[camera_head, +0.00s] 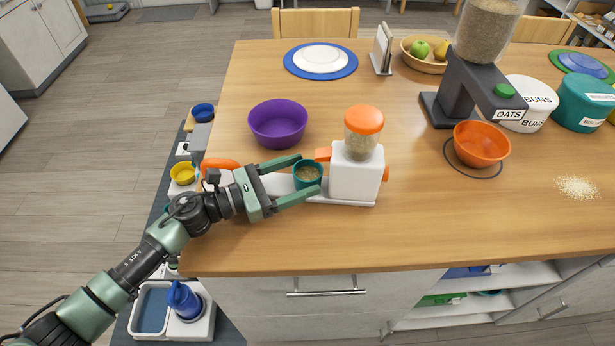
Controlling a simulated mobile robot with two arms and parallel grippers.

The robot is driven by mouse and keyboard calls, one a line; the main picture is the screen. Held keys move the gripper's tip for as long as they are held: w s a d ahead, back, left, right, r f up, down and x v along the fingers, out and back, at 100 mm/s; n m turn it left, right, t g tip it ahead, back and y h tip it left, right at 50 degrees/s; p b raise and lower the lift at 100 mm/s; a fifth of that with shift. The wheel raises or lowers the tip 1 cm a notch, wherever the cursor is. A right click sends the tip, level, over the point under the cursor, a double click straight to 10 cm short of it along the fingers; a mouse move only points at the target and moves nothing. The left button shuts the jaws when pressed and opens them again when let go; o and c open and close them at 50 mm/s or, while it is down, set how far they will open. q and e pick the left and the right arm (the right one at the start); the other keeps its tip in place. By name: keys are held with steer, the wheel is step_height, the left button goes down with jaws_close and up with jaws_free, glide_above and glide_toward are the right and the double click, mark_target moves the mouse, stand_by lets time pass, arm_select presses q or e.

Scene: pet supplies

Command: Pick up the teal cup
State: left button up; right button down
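The teal cup (307,181) stands upright on the white base of a small dispenser, under its orange spout, with pale grain inside. My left gripper (309,174) reaches in from the left with its green fingers spread, one on the far side of the cup and one on the near side. The cup is between the fingertips; I cannot tell whether they touch it. The dispenser (355,175) has a white body, a clear grain hopper and an orange lid, and stands just right of the cup. My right gripper is out of view.
A purple bowl (278,123) stands behind my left gripper. An orange bowl (481,145) sits under the larger OATS dispenser (468,90) at right. Spilled grain (577,187) lies at the far right. The wooden table (440,215) is clear in front of the orange bowl.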

arm_select(q)
jaws_close()
steer(key=shift+r, duration=0.1)
